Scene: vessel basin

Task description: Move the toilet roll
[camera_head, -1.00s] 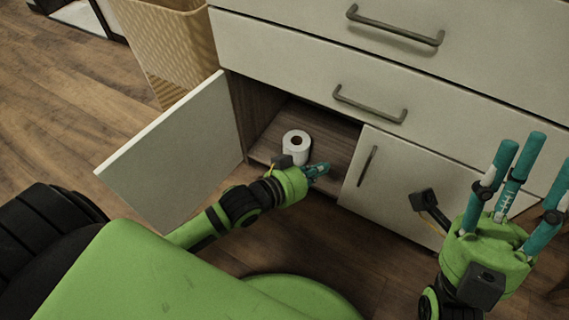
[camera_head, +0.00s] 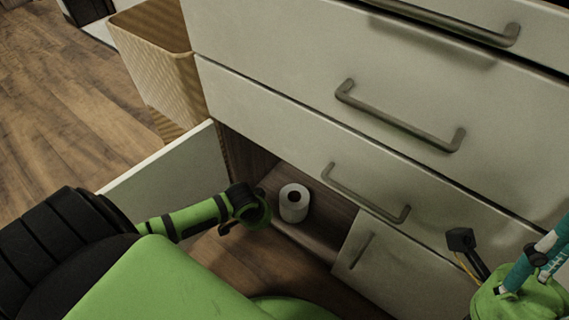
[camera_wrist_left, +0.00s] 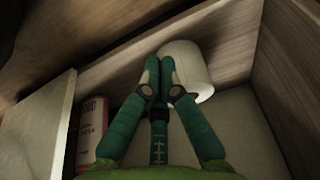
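The white toilet roll (camera_head: 294,203) stands upright on the floor of the open lower cabinet (camera_head: 322,225). My left arm reaches to the cabinet opening; its wrist is left of the roll and its fingers are hidden in the head view. In the left wrist view, the green fingers of my left gripper (camera_wrist_left: 159,72) have their tips together, with nothing visible between them. The roll (camera_wrist_left: 187,65) lies just beyond and right of the tips; contact cannot be told. My right gripper (camera_head: 535,262) is cut off at the right edge, its visible fingers extended and apart, empty.
The open cabinet door (camera_head: 170,180) stands left of the opening; a closed door (camera_head: 362,250) is on the right. Drawers with handles (camera_head: 400,118) rise above. A wicker basket (camera_head: 155,75) stands left. A red-and-white container (camera_wrist_left: 92,125) shows in the left wrist view.

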